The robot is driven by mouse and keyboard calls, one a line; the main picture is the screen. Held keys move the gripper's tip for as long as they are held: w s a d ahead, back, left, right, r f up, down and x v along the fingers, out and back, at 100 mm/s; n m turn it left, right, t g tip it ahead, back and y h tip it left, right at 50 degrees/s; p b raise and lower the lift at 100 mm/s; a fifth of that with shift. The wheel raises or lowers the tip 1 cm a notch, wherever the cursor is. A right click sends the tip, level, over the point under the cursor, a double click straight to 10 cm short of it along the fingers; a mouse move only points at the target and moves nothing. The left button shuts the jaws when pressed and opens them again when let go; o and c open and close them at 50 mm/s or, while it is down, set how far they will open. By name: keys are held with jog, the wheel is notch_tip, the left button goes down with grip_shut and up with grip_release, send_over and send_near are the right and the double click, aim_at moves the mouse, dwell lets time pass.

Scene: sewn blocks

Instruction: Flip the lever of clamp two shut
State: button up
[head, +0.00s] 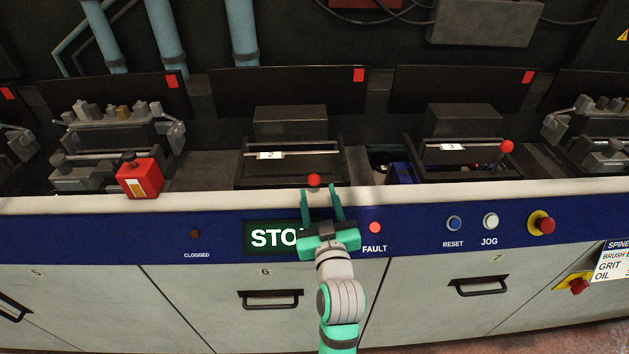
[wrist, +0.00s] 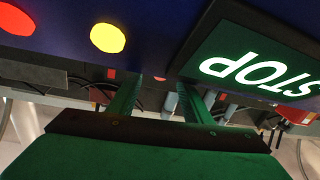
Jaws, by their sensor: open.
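Clamp two (head: 290,168) carries a white "2" label (head: 270,155) and sits in the middle bay in the head view. Its lever's red ball knob (head: 314,180) shows low at the bay's front edge. The lever's shaft cannot be made out. My gripper (head: 319,187) is open and empty in front of the bay, its fingertips to either side of the knob in the picture. Whether they touch it or are nearer the camera, I cannot tell. In the wrist view my gripper's fingers (wrist: 160,80) are apart with nothing clearly held between them.
Clamp three (head: 455,165) is at right, its red knob (head: 506,146) raised. A red box (head: 139,178) stands on the pale ledge (head: 215,203) at left. The blue panel below has a STOP sign (head: 270,238), also in the wrist view (wrist: 255,70), a FAULT lamp (head: 375,228) and buttons.

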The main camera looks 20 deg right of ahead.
aim_at(314, 184)
jog(key=shift+w+d, duration=0.25)
jog(key=shift+w, duration=1.3)
jog(key=shift+w+d, duration=0.2)
jog(key=shift+w, duration=1.3)
grip_shut()
jog(key=shift+a, duration=0.1)
